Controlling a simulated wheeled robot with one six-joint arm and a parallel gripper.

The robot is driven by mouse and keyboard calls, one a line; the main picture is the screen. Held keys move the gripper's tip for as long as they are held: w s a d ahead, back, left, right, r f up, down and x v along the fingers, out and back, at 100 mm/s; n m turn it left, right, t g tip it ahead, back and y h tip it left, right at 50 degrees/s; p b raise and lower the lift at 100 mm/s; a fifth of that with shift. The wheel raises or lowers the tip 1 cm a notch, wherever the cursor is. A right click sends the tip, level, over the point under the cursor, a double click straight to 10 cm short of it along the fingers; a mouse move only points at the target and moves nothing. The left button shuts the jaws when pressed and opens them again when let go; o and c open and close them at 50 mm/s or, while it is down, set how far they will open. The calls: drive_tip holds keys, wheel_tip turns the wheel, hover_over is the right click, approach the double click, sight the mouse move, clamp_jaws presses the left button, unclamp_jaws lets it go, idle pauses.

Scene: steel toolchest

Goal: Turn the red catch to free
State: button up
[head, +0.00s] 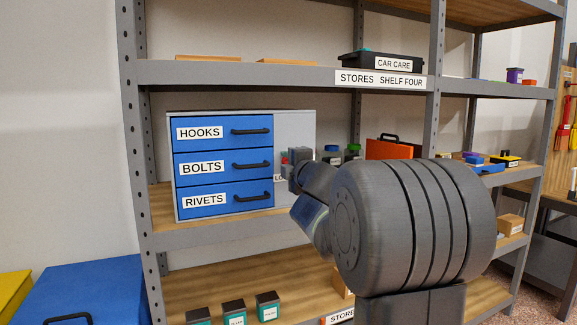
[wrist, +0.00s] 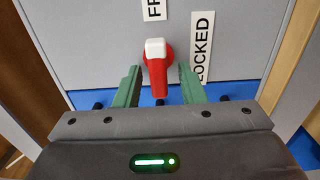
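The red catch (wrist: 158,72) has a white block at its upper end in the wrist view and is mounted on a grey panel (wrist: 95,45). Its red arm points down in that picture, between my fingers. A label reading LOCKED (wrist: 202,47) is to its right, and a partly cut-off label starting FR (wrist: 153,9) is above it. My gripper (wrist: 159,80) is open, with one green finger on each side of the catch and gaps visible. In the head view my gripper (head: 295,170) is at the cabinet's grey side panel (head: 296,128) and hides most of the catch.
The cabinet has blue drawers labelled HOOKS (head: 222,132), BOLTS (head: 222,165) and RIVETS (head: 222,198), all shut, with black handles. An orange case (head: 388,148) stands right of it on the same shelf. The shelf above (head: 250,74) overhangs the cabinet. Small boxes (head: 234,311) stand below.

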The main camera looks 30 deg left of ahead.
drive_tip(key=shift+d, duration=0.1)
drive_tip(key=p+v, duration=0.1)
drive_tip(key=v, duration=1.2)
drive_tip(key=shift+s+d+p, duration=0.15)
drive_tip(key=shift+s+p, duration=0.15)
drive_tip(key=shift+p, duration=0.1)
drive_tip(key=shift+w, duration=0.1)
drive_tip(key=b+x, duration=0.1)
drive_tip(key=x, duration=1.2)
drive_tip(key=shift+w+a+b, duration=0.2)
drive_tip(key=shift+a+b, duration=0.05)
drive_tip(key=shift+b, duration=0.15)
